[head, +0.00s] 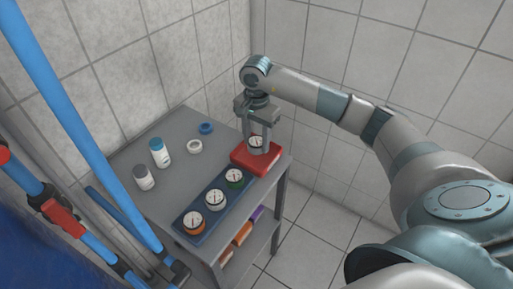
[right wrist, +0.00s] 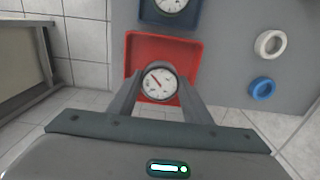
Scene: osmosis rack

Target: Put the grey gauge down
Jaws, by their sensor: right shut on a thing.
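The grey gauge (head: 256,141) has a round white dial with a red needle. My right gripper (head: 258,148) is shut on it, with one finger on each side. The gauge and fingertips are at the red tray (head: 249,165), on the right corner of the grey table. In the right wrist view the gauge (right wrist: 160,83) shows between the fingers, dial toward the camera, over the red tray (right wrist: 188,50). I cannot tell whether it touches the tray floor. My left gripper is not in view.
A blue tray (head: 187,215) beside the red one holds an orange gauge (head: 194,223), a pale gauge (head: 215,200) and a green gauge (head: 234,178). Blue pipes run at the left.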

